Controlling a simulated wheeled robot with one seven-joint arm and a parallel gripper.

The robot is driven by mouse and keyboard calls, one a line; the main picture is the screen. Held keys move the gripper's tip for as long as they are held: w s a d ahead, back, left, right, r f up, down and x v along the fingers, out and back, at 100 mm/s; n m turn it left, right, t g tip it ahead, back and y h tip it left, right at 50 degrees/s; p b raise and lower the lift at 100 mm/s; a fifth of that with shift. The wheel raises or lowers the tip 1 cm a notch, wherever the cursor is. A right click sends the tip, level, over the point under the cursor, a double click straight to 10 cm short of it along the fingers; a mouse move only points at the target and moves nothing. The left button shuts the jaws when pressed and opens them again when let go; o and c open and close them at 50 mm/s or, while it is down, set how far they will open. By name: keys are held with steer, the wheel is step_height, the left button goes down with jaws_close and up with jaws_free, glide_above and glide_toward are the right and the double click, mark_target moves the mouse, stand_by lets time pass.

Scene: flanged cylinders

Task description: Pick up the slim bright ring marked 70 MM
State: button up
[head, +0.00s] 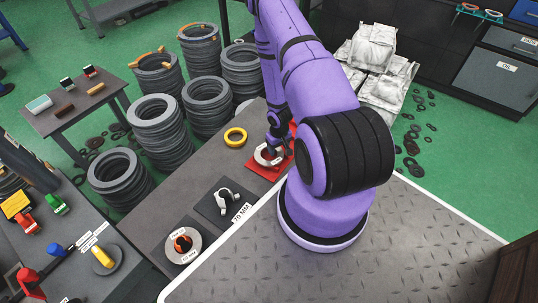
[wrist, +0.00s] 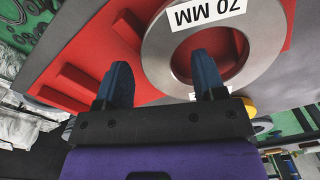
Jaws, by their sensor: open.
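The slim bright ring (wrist: 160,47), silver and flat, carries a white 70 MM label that reads upside down in the wrist view. It lies on a red plate (wrist: 75,50) with raised red bars. In the head view the ring (head: 262,160) is partly hidden by my gripper (head: 278,145), which is low over the red plate (head: 258,173). In the wrist view my gripper (wrist: 162,78) is open and empty. One blue finger overlaps the ring's hole and the other is outside its rim, over the red plate. I cannot tell how far down the fingertips reach.
A yellow ring (head: 235,137) lies left of the red plate. A black mat with a white part (head: 227,196) and a round disc with an orange-black part (head: 182,246) are nearer on the bench. Stacks of grey rings (head: 160,128) stand on the floor beyond.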

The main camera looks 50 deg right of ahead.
jaws_close()
steer(key=shift+r, duration=0.15)
steer(key=shift+r, duration=1.4)
steer(key=shift+a+r, duration=0.1)
steer(key=shift+r, duration=0.25)
steer(key=s+a+r, duration=0.1)
steer(key=s+a, duration=0.8)
steer(key=a, duration=0.3)
steer(key=shift+s+a+r, duration=0.15)
steer(key=shift+s+a, duration=0.1)
steer(key=shift+a, duration=0.05)
